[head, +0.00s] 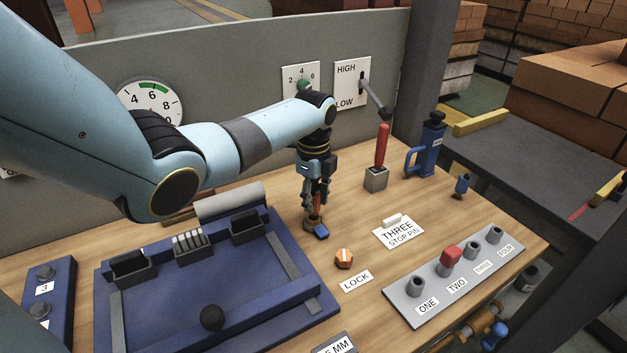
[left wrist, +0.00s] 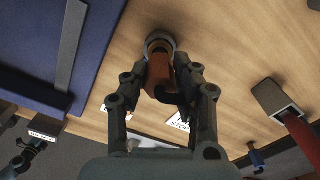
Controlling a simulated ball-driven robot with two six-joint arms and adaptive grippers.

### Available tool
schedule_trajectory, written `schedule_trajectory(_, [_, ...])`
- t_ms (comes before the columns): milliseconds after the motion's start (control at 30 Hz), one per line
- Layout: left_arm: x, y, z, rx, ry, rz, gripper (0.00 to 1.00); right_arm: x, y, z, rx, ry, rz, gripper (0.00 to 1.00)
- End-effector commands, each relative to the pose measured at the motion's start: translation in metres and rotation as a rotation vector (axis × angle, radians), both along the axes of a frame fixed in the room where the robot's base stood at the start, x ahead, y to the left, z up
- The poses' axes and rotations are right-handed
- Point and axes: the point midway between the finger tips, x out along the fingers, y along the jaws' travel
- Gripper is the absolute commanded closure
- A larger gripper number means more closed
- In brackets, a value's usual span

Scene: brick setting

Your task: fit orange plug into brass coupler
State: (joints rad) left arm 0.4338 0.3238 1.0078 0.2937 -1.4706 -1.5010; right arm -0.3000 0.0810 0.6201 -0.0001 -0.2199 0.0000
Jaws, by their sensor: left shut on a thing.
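My left gripper (head: 316,200) points down over the bench and is shut on the orange plug (head: 316,201). The plug also shows between the fingers in the left wrist view (left wrist: 159,76). The brass coupler (head: 312,223) stands on the wood right below the gripper, with a blue tab at its foot. In the left wrist view the coupler's round rim (left wrist: 159,40) shows at the far end of the plug. The plug's lower end is at the coupler's mouth; I cannot tell whether it is inside. My right gripper is not in view.
A blue tray (head: 322,303) lies to the left. A red-handled lever (head: 382,148) and a blue pump-like body (head: 430,150) stand to the right. A grey numbered socket strip (head: 406,311) lies at front right.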

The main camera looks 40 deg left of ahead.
Motion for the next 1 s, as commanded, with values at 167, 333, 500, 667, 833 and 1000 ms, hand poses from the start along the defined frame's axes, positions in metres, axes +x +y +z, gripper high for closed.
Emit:
schedule_trajectory(167, [0.000,0.000,-0.006,0.000,-0.001,0.000,1.00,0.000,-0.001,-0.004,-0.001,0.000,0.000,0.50])
schedule_trajectory(333, [0.000,0.000,-0.011,0.000,-0.001,0.000,1.00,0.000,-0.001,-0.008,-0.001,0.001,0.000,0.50])
schedule_trajectory(500, [0.000,0.000,-0.016,0.000,0.000,0.000,1.00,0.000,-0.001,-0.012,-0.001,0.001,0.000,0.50])
schedule_trajectory(667, [0.000,0.000,-0.021,0.000,0.000,0.000,1.00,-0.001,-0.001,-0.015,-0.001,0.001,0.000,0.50])
schedule_trajectory(833, [0.000,0.000,-0.022,0.000,0.000,0.000,0.60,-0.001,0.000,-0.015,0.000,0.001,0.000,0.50])
schedule_trajectory(1000, [0.000,0.000,-0.022,0.000,0.000,0.000,0.46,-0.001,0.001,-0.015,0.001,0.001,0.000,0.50])
